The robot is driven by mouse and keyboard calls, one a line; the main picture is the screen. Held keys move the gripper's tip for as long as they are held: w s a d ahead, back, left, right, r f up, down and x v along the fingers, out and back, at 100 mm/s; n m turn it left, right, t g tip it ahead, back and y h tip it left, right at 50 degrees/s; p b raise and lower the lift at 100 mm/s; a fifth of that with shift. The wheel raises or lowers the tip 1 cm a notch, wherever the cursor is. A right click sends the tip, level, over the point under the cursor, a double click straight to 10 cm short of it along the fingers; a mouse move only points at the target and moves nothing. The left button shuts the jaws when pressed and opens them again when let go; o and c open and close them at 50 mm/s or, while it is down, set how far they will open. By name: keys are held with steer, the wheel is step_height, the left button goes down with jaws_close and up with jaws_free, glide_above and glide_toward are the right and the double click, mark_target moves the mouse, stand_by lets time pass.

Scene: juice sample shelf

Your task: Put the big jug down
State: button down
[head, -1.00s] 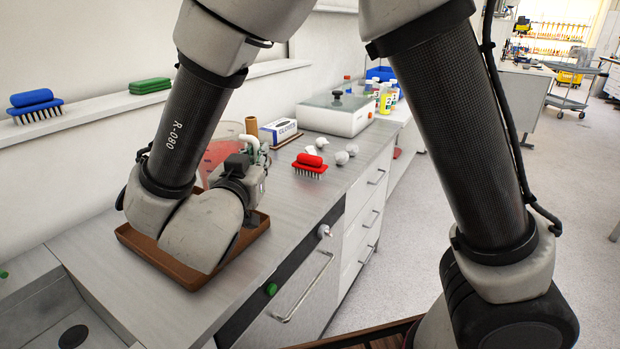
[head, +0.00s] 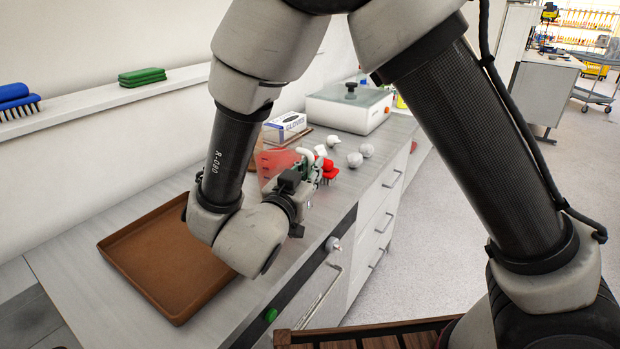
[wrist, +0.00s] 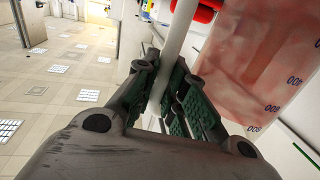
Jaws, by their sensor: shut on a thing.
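The big jug (head: 275,163) is clear with red juice in it and shows behind my gripper in the head view. In the wrist view the jug (wrist: 265,60) fills the right side, with measuring marks on its wall. My gripper (wrist: 165,85) is shut on the jug's pale upright handle (wrist: 182,35); in the head view my gripper (head: 312,172) is partly hidden by my wrist. The jug is over the counter, beyond the brown tray; its base is hidden, so I cannot tell whether it touches the counter.
The brown tray (head: 150,262) lies empty on the counter (head: 75,225). A red brush (head: 330,172), several pale crumpled balls (head: 355,159), a glove box (head: 285,127) and a white-grey device (head: 345,110) stand near the jug. Brushes lie on the wall ledge (head: 75,106).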

steer(key=shift+f, duration=1)
steer(key=c, duration=1.5)
jaws_free()
steer(key=v, duration=1.2)
